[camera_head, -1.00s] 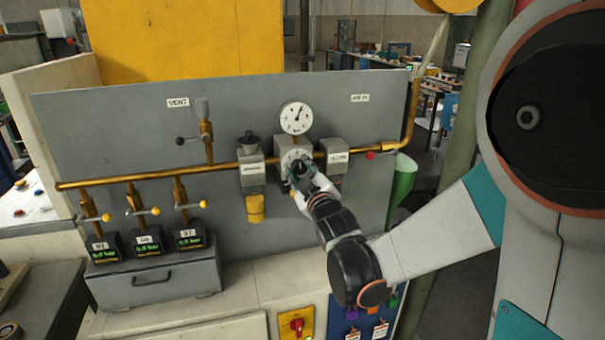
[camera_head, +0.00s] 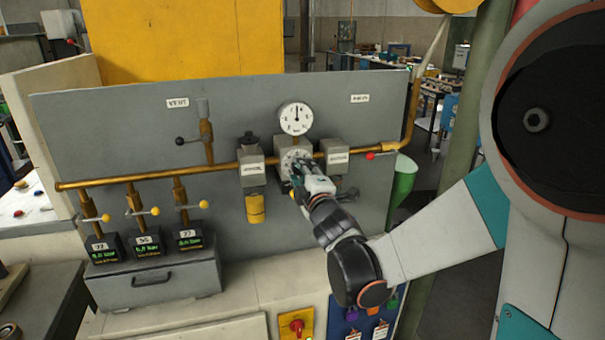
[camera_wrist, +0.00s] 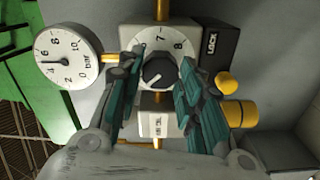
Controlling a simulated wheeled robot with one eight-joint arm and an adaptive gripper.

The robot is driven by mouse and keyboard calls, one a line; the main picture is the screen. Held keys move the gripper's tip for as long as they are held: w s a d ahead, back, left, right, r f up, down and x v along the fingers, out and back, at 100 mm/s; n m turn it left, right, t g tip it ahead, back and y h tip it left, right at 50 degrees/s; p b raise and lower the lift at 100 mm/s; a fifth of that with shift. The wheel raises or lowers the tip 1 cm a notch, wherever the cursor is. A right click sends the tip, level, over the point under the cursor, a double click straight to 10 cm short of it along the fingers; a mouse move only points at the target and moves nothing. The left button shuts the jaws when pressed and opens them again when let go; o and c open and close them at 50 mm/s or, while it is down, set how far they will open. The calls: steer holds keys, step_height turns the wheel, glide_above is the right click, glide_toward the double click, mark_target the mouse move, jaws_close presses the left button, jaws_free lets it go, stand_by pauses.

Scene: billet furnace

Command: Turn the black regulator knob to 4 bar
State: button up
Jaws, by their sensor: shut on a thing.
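The black regulator knob (camera_wrist: 158,73) sits in the middle of a round white dial plate (camera_wrist: 150,45) in the wrist view. The figures 7 and 8 are readable on the plate's upper part. A white pointer line on the knob points to the lower left in that view. My gripper (camera_wrist: 161,62) is shut on the knob, with one teal finger on each side. In the head view my gripper (camera_head: 297,168) covers the knob. The pressure gauge (camera_head: 296,118) above it has its needle pointing about straight up; the gauge also shows in the wrist view (camera_wrist: 68,57).
A brass pipe (camera_head: 120,180) runs across the grey panel (camera_head: 110,120). Grey blocks stand left (camera_head: 251,168) and right (camera_head: 336,157) of the regulator. A yellow bowl (camera_head: 255,209) hangs below the left block. A red-tipped lever (camera_head: 372,155) is at the right.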

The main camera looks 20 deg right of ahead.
stand_by(0.4)
steer(key=o, duration=1.1)
steer(key=shift+c, duration=0.2)
steer(key=s, duration=1.2)
steer(key=shift+s, duration=0.1)
